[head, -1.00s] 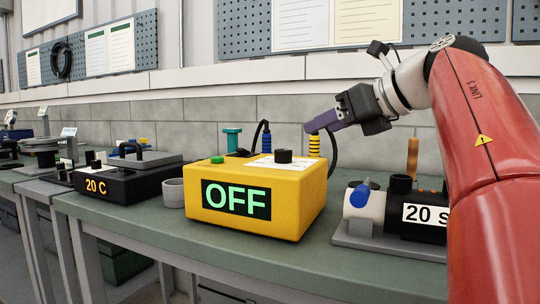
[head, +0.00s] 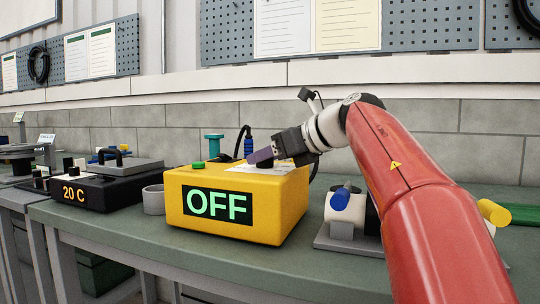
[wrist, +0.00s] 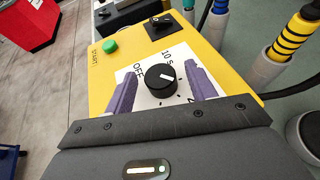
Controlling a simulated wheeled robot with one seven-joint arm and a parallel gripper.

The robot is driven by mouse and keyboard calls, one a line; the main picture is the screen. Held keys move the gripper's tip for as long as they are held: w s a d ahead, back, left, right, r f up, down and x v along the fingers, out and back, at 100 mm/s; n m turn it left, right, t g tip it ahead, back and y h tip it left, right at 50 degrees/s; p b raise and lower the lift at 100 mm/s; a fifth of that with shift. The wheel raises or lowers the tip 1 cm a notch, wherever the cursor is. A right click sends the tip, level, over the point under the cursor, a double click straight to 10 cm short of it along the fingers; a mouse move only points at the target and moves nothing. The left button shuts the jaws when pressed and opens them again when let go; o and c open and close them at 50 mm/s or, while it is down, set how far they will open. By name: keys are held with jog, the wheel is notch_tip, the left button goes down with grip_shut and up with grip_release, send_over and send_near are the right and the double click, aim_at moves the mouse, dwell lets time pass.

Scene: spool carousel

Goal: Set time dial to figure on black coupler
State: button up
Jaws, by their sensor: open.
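The yellow timer box (head: 235,205) stands on the bench, and its display (head: 217,204) reads OFF in green. In the wrist view its black time dial (wrist: 160,80) has a white pointer mark, with OFF printed to its left and 10 s above it. My gripper (wrist: 160,76) is open, with one purple finger on each side of the dial; whether they touch it is unclear.
A green button (wrist: 110,47) and a black switch (wrist: 161,26) sit on the box top. A black 20 C unit (head: 88,190) and a grey cup (head: 153,199) stand to the left.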

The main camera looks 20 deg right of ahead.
jog(key=c, duration=1)
jog(key=shift+s+a+r+m+t+h+p, duration=0.1)
jog(key=shift+m+t+h+p, duration=0.15)
jog(key=shift+m+h+p, duration=0.15)
jog(key=shift+s+a+r+m+t+h+p, duration=0.1)
jog(key=shift+m+t+h+p, duration=0.2)
jog(key=shift+m, duration=0.1)
jog(key=shift+w+d+f+m+h, duration=0.1)
jog(key=shift+f+m+h, duration=0.1)
jog(key=shift+m+h, duration=0.15)
jog(key=o, duration=1)
jog(key=shift+t, duration=0.25)
